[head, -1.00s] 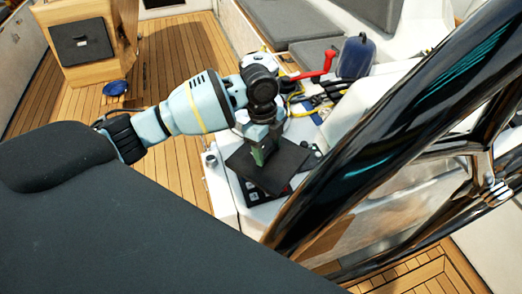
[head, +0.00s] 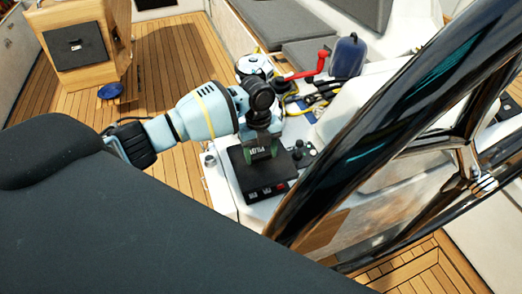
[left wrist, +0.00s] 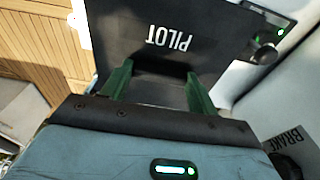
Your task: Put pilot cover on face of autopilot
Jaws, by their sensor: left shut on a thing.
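The pilot cover (head: 240,167) is a flat black plate with white PILOT lettering. My left gripper (head: 262,149) has green fingers and is shut on it from above. The left wrist view shows the cover (left wrist: 185,62) just ahead of the left gripper (left wrist: 157,82), its lettering upside down. The autopilot (head: 268,193) is directly under the cover, on the white console. I cannot tell whether the cover touches the face. My right gripper is not in view.
The white console (head: 222,207) has black knobs (head: 302,152) right of the autopilot. A large glossy black tube (head: 375,125) crosses close on the right. Behind are a winch (head: 253,65), a red handle (head: 308,72), ropes and a blue bag (head: 348,56).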

